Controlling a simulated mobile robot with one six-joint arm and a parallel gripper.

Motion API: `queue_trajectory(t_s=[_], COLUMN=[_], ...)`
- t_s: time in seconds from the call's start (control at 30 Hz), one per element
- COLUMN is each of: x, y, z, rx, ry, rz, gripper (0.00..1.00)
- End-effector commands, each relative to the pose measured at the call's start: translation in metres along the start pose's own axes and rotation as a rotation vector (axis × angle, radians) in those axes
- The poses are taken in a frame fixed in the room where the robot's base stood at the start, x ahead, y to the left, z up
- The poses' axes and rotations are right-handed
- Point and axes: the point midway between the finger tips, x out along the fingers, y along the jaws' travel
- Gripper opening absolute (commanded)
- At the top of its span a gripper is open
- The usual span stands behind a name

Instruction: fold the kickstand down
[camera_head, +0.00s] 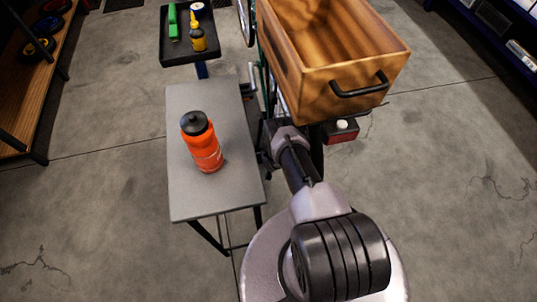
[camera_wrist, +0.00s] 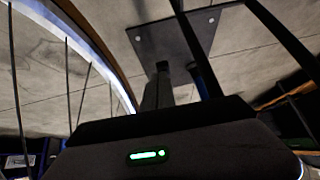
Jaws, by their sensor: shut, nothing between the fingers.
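The bike is partly in view in the head view, with a green frame tube (camera_head: 262,62) beside a wooden crate (camera_head: 330,62). In the wrist view a wheel rim (camera_wrist: 92,45) with spokes is at the left. Two dark, thin bars cross the upper middle and right (camera_wrist: 192,45); I cannot tell whether either is the kickstand. My gripper (camera_wrist: 163,68) shows in the wrist view as dark fingers, shut and empty, beyond a dark housing with a green light. In the head view my arm reaches to beside the bike under the crate, and the fingers are hidden.
A grey side table (camera_head: 187,195) with an orange bottle (camera_head: 204,150) stands left of my arm. A dark tray (camera_head: 180,50) with a yellow bottle (camera_head: 197,38) is behind it. A red lamp (camera_head: 342,137) sits below the crate. Floor at right is clear.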

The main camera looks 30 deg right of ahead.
Motion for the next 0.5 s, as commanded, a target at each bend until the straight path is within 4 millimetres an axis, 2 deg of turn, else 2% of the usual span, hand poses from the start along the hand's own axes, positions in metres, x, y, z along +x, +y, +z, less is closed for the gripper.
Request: queue_trajectory(t_s=[0.2,0.5], x=[0.017,0.025], y=[-0.001,-0.001], z=[-0.007,-0.019], rx=[-0.001,0.000], ry=[0.003,0.001], rz=[-0.001,0.000], gripper=[0.00,0.00])
